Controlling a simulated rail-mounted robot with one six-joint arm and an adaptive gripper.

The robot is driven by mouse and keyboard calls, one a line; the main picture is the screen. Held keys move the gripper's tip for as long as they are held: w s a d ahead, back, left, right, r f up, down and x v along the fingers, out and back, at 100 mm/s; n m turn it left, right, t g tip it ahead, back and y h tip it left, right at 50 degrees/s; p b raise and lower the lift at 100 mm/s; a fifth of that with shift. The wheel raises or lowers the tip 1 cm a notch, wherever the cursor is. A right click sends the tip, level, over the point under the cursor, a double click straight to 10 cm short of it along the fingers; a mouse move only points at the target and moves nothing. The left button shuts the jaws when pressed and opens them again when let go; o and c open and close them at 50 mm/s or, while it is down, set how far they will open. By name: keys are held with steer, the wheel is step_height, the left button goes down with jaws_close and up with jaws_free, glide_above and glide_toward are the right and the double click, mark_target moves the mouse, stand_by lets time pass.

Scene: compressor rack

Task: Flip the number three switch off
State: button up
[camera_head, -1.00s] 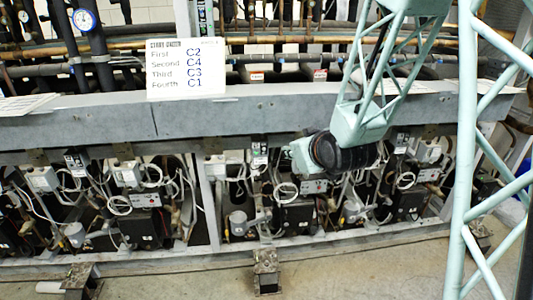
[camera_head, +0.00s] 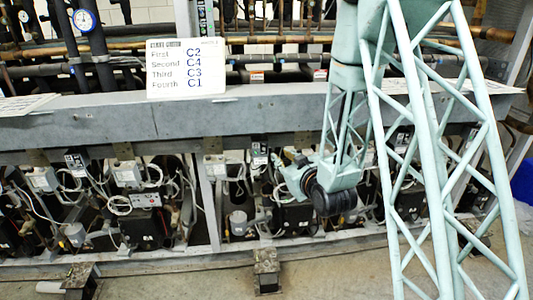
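Small grey and dark electrical boxes hang under the rack's long beam, including a left grey box (camera_head: 126,173), a middle grey box (camera_head: 214,166) and a dark-topped box (camera_head: 259,158). Their switch levers and number labels are too small to read, so I cannot tell which is number three. My arm's wrist (camera_head: 300,178) is in front of the rack, just right of and below the dark-topped box in the picture. The fingers cannot be made out, and nothing held is visible. My arm covers much of the right-hand boxes.
A white sign (camera_head: 187,68) on the grey beam (camera_head: 240,112) lists First C2, Second C4, Third C3, Fourth C1. Compressors with looping cables (camera_head: 140,225) fill the rack below. Pipes and a gauge (camera_head: 84,20) are behind. The floor (camera_head: 190,285) in front is mostly clear around the short metal feet.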

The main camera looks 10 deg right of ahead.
steer(key=shift+s+a+f+t+y, duration=0.15)
steer(key=shift+f+t, duration=0.25)
steer(key=shift+f, duration=0.45)
steer(key=shift+w+a+f+t+y, duration=0.15)
steer(key=shift+f+t, duration=0.25)
steer(key=shift+f, duration=0.5)
steer(key=shift+s+a+f+t+y, duration=0.2)
steer(key=shift+f+t, duration=0.2)
steer(key=shift+f, duration=0.45)
steer(key=shift+w, duration=0.1)
steer(key=shift+b+x, duration=0.75)
steer(key=shift+x, duration=6.1)
steer(key=shift+f, duration=0.1)
steer(key=shift+c, duration=0.2)
jaws_close()
